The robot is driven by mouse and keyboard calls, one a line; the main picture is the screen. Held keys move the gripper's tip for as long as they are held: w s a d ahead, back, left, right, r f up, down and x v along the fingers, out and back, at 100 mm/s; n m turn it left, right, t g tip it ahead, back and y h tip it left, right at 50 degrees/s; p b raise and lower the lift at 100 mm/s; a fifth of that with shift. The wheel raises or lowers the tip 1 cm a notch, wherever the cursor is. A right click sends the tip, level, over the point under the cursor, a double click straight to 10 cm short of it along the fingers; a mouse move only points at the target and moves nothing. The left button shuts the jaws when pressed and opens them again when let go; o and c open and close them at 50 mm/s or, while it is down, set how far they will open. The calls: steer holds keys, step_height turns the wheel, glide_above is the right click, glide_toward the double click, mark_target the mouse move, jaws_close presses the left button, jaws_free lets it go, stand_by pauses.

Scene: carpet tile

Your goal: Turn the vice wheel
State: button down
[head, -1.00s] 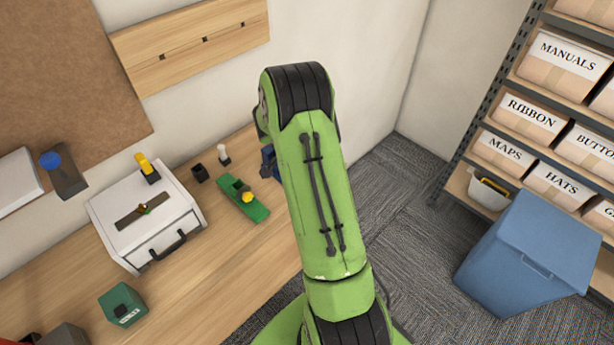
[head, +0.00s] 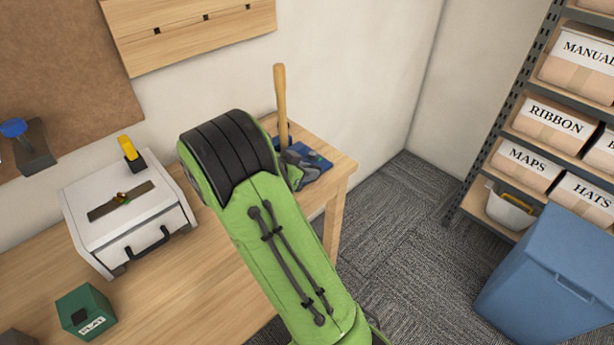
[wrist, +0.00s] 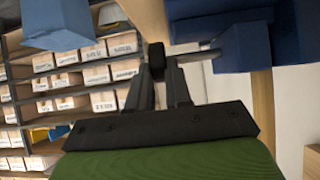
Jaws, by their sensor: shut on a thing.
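The blue vice (head: 316,163) is at the right end of the workbench in the head view, partly hidden by my arm. In the wrist view its blue body (wrist: 245,45) fills the upper right, and a grey shaft (wrist: 193,56) reaches left from it. At the shaft's end is a dark part of the wheel (wrist: 156,55); I cannot make out the wheel's full shape. My gripper (wrist: 157,76) is shut on this dark part, with a finger on each side. In the head view, the wheel and most of my gripper are hidden behind my arm.
A wooden handle (head: 281,100) stands upright beside the vice. A white case (head: 120,195) with a dark handle and a green block (head: 86,312) sit on the workbench (head: 190,285) to the left. A blue bin (head: 550,285) and box shelves stand at right, across carpeted floor.

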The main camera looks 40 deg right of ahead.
stand_by(0.4)
steer(key=c, duration=1.1)
jaws_free()
steer(key=shift+o, duration=0.2)
steer(key=p+v, duration=0.3)
steer(key=v, duration=1.2)
steer(key=shift+a+r, duration=0.15)
steer(key=shift+a, duration=0.2)
